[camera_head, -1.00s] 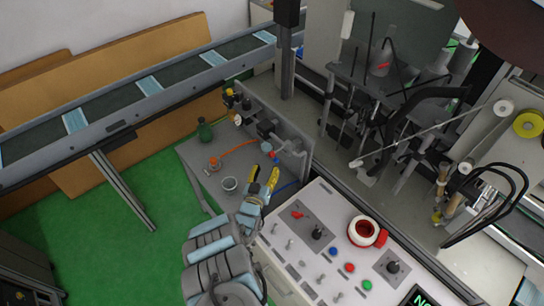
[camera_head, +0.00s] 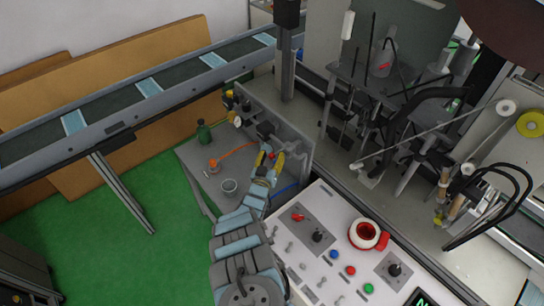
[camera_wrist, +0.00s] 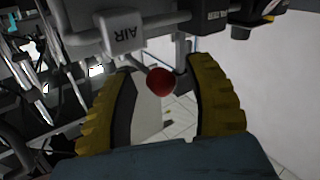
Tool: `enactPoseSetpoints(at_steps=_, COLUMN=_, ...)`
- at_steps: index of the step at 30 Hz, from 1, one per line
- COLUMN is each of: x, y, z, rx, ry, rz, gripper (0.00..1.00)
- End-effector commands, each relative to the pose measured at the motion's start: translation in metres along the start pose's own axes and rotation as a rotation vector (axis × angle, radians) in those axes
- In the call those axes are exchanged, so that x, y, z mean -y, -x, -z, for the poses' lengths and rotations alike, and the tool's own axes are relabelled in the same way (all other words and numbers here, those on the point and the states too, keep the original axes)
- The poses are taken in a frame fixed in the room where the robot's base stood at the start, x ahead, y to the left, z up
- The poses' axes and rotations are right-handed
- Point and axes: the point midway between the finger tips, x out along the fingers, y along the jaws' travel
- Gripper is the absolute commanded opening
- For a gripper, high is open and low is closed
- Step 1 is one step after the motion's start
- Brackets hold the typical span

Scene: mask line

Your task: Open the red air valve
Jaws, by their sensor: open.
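The red air valve shows in the wrist view as a round red knob (camera_wrist: 160,82) on a short lever below a grey block marked AIR (camera_wrist: 122,32). My gripper (camera_wrist: 160,105) is open, with its yellow ribbed fingers on either side of the knob. I cannot tell whether either finger touches it. In the head view my gripper (camera_head: 270,162) is beside the grey panel (camera_head: 299,145) behind the small side table, and a bit of the red knob (camera_head: 271,156) shows between the fingers.
The white control panel (camera_head: 325,245) with buttons and a red-and-white tape roll (camera_head: 365,234) lies to the right. A conveyor (camera_head: 110,125) runs behind.

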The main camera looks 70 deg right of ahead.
Motion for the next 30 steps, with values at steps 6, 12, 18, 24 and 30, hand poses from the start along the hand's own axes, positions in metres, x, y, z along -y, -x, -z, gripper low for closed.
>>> enactPoseSetpoints(at_steps=6, x=0.0002, y=-0.0009, z=-0.0003, rx=0.001, ry=0.000, rz=0.001, gripper=0.54)
enactPoseSetpoints(at_steps=12, x=0.0003, y=-0.0007, z=-0.0006, rx=0.001, ry=0.000, rz=0.001, gripper=0.31)
enactPoseSetpoints(at_steps=18, x=0.0003, y=-0.0006, z=-0.0006, rx=0.001, ry=0.000, rz=0.001, gripper=0.00)
enactPoseSetpoints(at_steps=24, x=-0.0005, y=0.0000, z=0.0000, rx=0.001, ry=0.001, rz=0.005, gripper=0.00)
enactPoseSetpoints(at_steps=30, x=-0.0039, y=0.0034, z=0.0004, rx=-0.003, ry=0.002, rz=0.028, gripper=0.00)
